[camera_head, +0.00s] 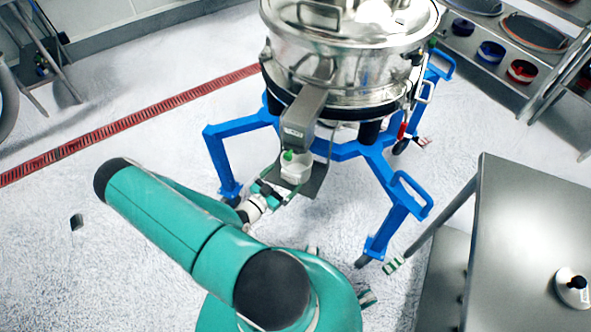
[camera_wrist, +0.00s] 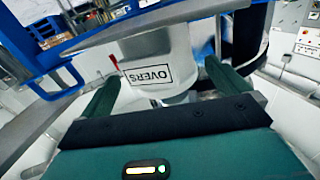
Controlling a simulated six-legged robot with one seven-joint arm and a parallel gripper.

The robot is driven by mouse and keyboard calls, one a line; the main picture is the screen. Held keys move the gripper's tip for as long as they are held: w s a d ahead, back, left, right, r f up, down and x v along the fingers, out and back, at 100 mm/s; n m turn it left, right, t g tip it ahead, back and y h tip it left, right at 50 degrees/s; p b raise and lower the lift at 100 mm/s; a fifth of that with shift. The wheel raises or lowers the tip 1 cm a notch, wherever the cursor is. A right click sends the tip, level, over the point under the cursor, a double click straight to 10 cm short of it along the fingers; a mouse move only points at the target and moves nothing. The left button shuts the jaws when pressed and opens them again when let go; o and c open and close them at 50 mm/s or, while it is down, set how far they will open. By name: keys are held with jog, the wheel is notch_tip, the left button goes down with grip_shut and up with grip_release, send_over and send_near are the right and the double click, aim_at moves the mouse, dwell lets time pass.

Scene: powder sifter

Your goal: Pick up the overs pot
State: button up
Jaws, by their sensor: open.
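The overs pot (camera_head: 296,168) is a small white container on a dark plate (camera_head: 312,182) below the sifter's grey side chute (camera_head: 302,112). In the wrist view the pot (camera_wrist: 148,48) carries an upside-down OVERS label and fills the space between my fingers. My gripper (camera_head: 275,190) is at the near side of the pot in the head view. In the wrist view my gripper (camera_wrist: 162,72) is open, with one green finger on each side of the pot. I cannot tell whether either finger touches it.
The steel sifter (camera_head: 345,50) stands on a blue wheeled frame (camera_head: 235,127) around the pot. A steel table (camera_head: 530,220) is at the right, with a small lidded metal item (camera_head: 572,290). A rack of bowls (camera_head: 490,50) is at the upper right.

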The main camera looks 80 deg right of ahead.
aim_at(305, 158)
jog(key=x, duration=0.6)
jog(key=shift+s+d+f, duration=0.2)
jog(key=shift+d+f, duration=0.05)
jog(key=shift+d, duration=0.05)
jog(key=c, duration=0.7)
